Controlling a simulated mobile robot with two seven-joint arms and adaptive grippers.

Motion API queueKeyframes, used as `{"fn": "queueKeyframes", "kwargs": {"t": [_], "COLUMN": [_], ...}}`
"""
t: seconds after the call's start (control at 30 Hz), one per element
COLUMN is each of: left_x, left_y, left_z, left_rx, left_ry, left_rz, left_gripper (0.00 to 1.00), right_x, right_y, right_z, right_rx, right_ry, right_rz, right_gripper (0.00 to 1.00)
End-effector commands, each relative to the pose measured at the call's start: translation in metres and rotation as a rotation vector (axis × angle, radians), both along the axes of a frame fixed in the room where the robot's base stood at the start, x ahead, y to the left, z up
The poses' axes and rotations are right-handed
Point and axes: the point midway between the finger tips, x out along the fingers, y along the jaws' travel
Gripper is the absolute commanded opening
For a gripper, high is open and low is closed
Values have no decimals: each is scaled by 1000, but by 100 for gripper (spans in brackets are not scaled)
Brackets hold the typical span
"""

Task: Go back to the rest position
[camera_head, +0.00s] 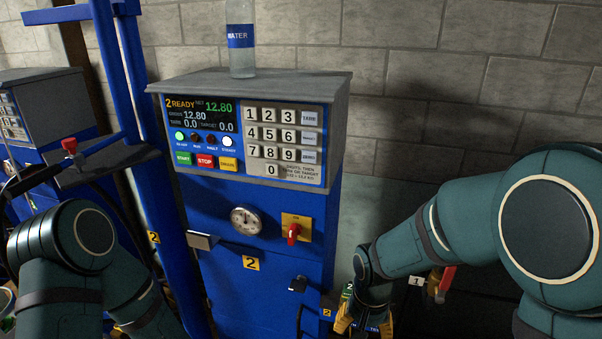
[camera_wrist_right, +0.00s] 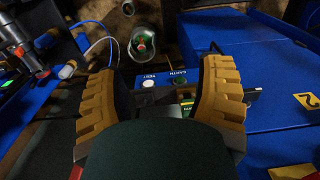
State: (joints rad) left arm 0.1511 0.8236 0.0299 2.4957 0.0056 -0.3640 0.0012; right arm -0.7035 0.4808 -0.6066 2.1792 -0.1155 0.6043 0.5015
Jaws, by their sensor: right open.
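My right gripper (camera_head: 364,322) is at the bottom of the head view, low beside the right side of the blue scale cabinet (camera_head: 225,215). In the right wrist view its two ribbed yellow fingers (camera_wrist_right: 160,80) are spread apart. Between and beyond them is a small unit with a white button marked TEST (camera_wrist_right: 148,84) and a green one marked EARTH (camera_wrist_right: 180,79). I cannot tell whether the fingers touch it; it is not clamped. My left arm shows at the lower left of the head view, but its gripper is out of the picture.
A water bottle (camera_head: 241,45) stands on the cabinet. A blue post (camera_head: 130,130) rises left of it, with a second scale (camera_head: 40,100) beyond. A red-handled part (camera_head: 441,283) is near my right forearm.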

Motion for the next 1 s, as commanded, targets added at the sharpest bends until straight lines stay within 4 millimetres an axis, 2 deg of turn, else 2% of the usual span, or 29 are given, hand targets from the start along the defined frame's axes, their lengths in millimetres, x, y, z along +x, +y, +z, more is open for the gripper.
{"fn": "queueKeyframes", "kwargs": {"t": [0.03,0.17,0.3,0.37,0.5,0.6,0.7,0.8,1.0], "left_x": [0,0,-1,-1,-2,-3,-4,-4,-4], "left_y": [0,-1,-1,-1,-2,-3,-3,-4,-4], "left_z": [-7,-17,-29,-36,-54,-66,-75,-79,-81], "left_rx": [1,2,3,3,5,7,8,8,8], "left_ry": [1,2,4,6,10,13,14,15,16], "left_rz": [0,0,-2,-3,-5,-6,-8,-8,-9], "left_gripper": [62,62,62,62,62,62,62,62,62], "right_x": [-2,-7,-15,-22,-44,-59,-71,-78,-81], "right_y": [-2,-2,-1,0,5,12,17,21,24], "right_z": [-20,-59,-107,-131,-193,-226,-247,-258,-263], "right_rx": [8,36,80,105,179,231,270,296,312], "right_ry": [5,-4,-19,-26,-58,-92,-128,-157,-183], "right_rz": [5,36,68,81,104,111,106,100,95], "right_gripper": [68,68,68,68,68,68,68,68,68]}}
